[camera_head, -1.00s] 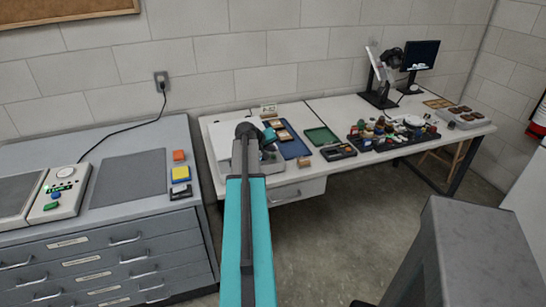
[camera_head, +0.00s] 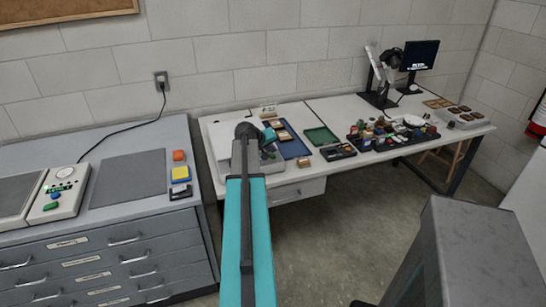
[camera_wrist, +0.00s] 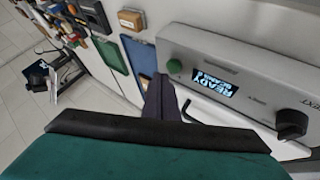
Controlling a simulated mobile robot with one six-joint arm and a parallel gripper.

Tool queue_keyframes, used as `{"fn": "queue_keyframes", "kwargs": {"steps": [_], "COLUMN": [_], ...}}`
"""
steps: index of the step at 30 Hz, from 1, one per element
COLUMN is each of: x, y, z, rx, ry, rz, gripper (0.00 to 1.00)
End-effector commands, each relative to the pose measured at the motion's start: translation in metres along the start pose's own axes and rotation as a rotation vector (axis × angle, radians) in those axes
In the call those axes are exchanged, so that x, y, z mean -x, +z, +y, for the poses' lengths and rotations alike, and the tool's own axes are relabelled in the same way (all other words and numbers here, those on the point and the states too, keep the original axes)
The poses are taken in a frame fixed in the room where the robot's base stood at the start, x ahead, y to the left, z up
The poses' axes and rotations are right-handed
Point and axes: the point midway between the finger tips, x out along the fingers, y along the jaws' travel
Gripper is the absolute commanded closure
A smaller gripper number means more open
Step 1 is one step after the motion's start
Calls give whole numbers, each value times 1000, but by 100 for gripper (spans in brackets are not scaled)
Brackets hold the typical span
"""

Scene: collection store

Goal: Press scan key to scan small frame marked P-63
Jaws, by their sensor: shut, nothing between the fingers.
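A grey scanner unit (camera_wrist: 235,72) fills the right of the wrist view. It has a round green key (camera_wrist: 175,67), a lit display (camera_wrist: 214,80) showing READY upside down, and a black knob (camera_wrist: 291,124). My gripper (camera_wrist: 162,82) is shut and empty, its tip just beside the green key; I cannot tell whether they touch. In the head view my gripper (camera_head: 268,137) is over the scanner at the table's left end, which my arm partly hides. Small frames (camera_head: 285,136) lie on a blue tray (camera_head: 296,149) beside it. I cannot read P-63 on any frame.
A green tray (camera_head: 320,136), a wooden block (camera_head: 304,162) and a crowded dark organiser (camera_head: 380,140) stand to the right. A monitor (camera_head: 419,55) is at the back right. A drawer cabinet (camera_head: 100,245) with another keyed device (camera_head: 62,190) is at left.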

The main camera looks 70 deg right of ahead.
Motion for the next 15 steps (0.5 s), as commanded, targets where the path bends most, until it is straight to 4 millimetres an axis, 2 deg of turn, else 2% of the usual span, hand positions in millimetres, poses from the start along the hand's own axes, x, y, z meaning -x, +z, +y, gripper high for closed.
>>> {"fn": "queue_keyframes", "kwargs": {"steps": [15], "x": [-6], "y": [4], "z": [-5], "rx": [0], "ry": [0], "rz": [0], "gripper": [100]}}
